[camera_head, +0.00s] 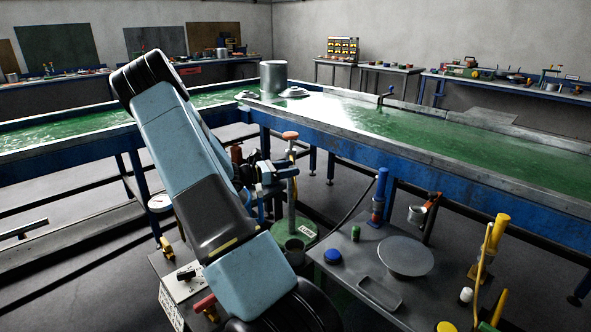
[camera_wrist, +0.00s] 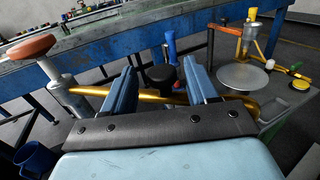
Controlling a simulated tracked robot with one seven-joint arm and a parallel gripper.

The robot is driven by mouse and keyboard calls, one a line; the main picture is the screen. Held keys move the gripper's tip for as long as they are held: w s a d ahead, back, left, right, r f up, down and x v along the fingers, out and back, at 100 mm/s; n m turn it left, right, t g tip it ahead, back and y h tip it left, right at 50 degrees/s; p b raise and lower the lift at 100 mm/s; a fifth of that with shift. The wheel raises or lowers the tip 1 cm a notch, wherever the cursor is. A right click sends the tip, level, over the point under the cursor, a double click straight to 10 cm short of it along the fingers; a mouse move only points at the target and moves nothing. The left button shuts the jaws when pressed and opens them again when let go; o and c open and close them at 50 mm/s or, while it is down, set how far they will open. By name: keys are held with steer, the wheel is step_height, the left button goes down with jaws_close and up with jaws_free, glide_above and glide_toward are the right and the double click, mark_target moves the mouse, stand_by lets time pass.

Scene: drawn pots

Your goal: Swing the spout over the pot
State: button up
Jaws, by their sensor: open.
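In the wrist view, a brass spout (camera_wrist: 150,96) runs sideways from an upright grey post (camera_wrist: 62,84) with a red-brown cap at the left. My gripper (camera_wrist: 161,80) is open, one blue finger each side of a middle stretch of the pipe; I cannot tell whether they touch it. In the head view, my gripper (camera_head: 272,176) is left of the post (camera_head: 291,185), which rises from a round green base. A dark pot (camera_head: 294,251) stands low near that base, partly behind my arm. The spout is mostly hidden there.
A grey bench (camera_head: 345,262) at the right carries a round steel plate (camera_head: 405,256), a blue-topped post (camera_head: 379,195) and small parts. A long blue-sided green trough (camera_head: 430,145) crosses behind. A blue container (camera_wrist: 38,158) shows low left in the wrist view.

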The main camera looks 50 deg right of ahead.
steer(key=shift+x, duration=1.85)
